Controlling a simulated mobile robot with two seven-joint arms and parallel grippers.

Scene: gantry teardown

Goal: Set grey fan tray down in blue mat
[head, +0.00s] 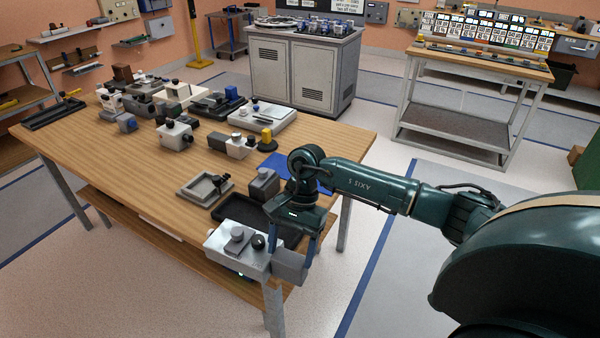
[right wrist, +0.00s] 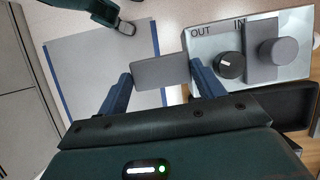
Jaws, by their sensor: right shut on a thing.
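My right gripper (head: 292,248) is shut on a grey block, which I take to be the grey fan tray (head: 289,267). It holds the tray beyond the near right corner of the table, beside a white box with knobs. In the right wrist view the flat grey face of the tray (right wrist: 160,73) shows between the two blue fingers, with the floor behind it. The blue mat (head: 276,161) lies on the table's right part, behind my right wrist, which hides some of it. My left gripper is not in view.
The white box (head: 226,245), marked OUT and IN in the right wrist view (right wrist: 208,75), stands at the table's near corner. A black tray (head: 229,209), a grey block (head: 264,186) and a shallow grey tray (head: 190,191) are close by. Several devices crowd the table's far part.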

